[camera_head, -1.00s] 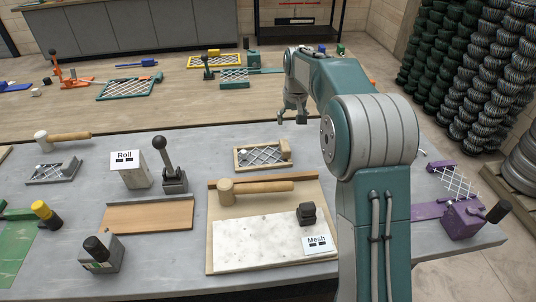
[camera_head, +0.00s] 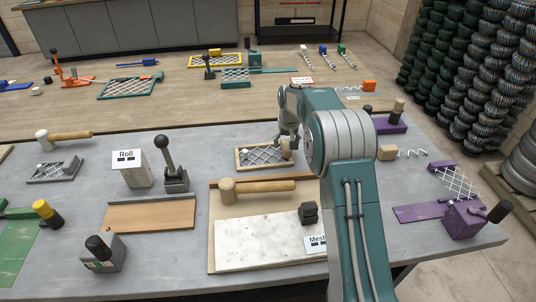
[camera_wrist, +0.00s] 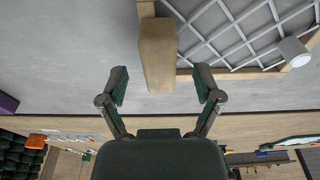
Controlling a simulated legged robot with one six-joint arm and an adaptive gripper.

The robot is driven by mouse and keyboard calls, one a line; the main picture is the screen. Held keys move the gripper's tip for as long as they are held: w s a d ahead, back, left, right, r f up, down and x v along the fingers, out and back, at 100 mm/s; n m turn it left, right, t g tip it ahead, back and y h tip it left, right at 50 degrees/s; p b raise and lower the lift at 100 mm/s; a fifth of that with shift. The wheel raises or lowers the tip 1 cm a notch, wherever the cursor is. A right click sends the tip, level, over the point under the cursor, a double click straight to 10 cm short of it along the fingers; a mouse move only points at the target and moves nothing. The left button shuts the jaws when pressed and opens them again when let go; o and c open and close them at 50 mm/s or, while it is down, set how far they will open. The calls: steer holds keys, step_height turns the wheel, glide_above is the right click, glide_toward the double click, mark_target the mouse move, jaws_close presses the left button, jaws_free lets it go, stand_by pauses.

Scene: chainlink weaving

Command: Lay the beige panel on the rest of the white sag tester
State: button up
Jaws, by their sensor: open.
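The beige panel (camera_head: 258,158) is a wooden frame with white wire mesh and a beige block handle at its right end. It lies flat on the grey table. My gripper (camera_head: 285,143) is open over the handle end and partly hides it. In the wrist view, the open fingers of my gripper (camera_wrist: 161,85) are on either side of the near end of the handle block (camera_wrist: 157,55), with gaps. Contact is not visible. A white marble-like slab (camera_head: 260,243) lies on a beige board near the front; I cannot tell whether it is the white sag tester.
A wooden mallet (camera_head: 262,189) lies behind the slab. A "Roll" box (camera_head: 131,168) and a black lever (camera_head: 171,163) are to the left. Purple tools (camera_head: 462,218) lie to the right.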

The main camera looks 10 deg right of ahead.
steer(key=shift+w+a+f, duration=0.1)
steer(key=shift+w+f, duration=0.1)
steer(key=shift+f, duration=0.95)
jaws_close()
steer(key=shift+r, duration=0.1)
